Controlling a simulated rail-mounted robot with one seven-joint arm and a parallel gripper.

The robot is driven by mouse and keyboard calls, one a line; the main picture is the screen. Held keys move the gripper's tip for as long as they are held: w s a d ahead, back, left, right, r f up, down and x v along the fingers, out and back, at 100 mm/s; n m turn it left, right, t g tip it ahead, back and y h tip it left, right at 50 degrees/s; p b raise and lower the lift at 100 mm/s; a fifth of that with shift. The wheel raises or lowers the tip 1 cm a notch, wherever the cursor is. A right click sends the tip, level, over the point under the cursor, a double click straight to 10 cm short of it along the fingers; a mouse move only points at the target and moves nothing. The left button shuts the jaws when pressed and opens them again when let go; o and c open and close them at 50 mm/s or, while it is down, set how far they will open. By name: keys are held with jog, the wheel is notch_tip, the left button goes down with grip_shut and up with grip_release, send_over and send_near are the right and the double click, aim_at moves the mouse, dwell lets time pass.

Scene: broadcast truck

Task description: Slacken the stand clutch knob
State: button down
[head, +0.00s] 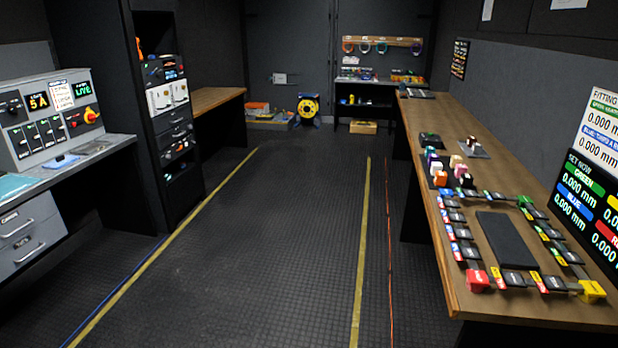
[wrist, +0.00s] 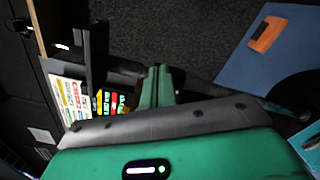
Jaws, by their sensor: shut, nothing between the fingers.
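My gripper (wrist: 158,72) shows in the wrist view as two narrow green fingers close together beyond a dark plate and a green body. It is shut and empty, with nothing visible between the tips. It does not show in the head view. I cannot pick out a stand clutch knob in either view. A red knob on a yellow base (head: 90,116) sits on the grey console at the left, but I cannot tell that it belongs to a stand.
In the wrist view a dark upright bar (wrist: 95,55) and a coloured label panel (wrist: 70,98) are left of the fingers. An orange block (wrist: 267,34) lies on a blue surface (wrist: 235,65). A long wooden bench (head: 450,140) runs along the right; the middle floor (head: 260,240) is clear.

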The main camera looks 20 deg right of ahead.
jog(key=v, duration=0.6)
jog(key=s+d+f+m+b, duration=0.2)
jog(key=s+d+m+b, duration=0.1)
jog(key=d+m+b, duration=0.2)
jog(key=m+b, duration=0.1)
jog(key=b, duration=0.1)
jog(key=shift+f+b, duration=0.2)
jog(key=shift+b, duration=0.2)
dwell(0.5)
jog(key=shift+w+d+b, duration=0.2)
jog(key=shift+b, duration=0.15)
dwell(0.4)
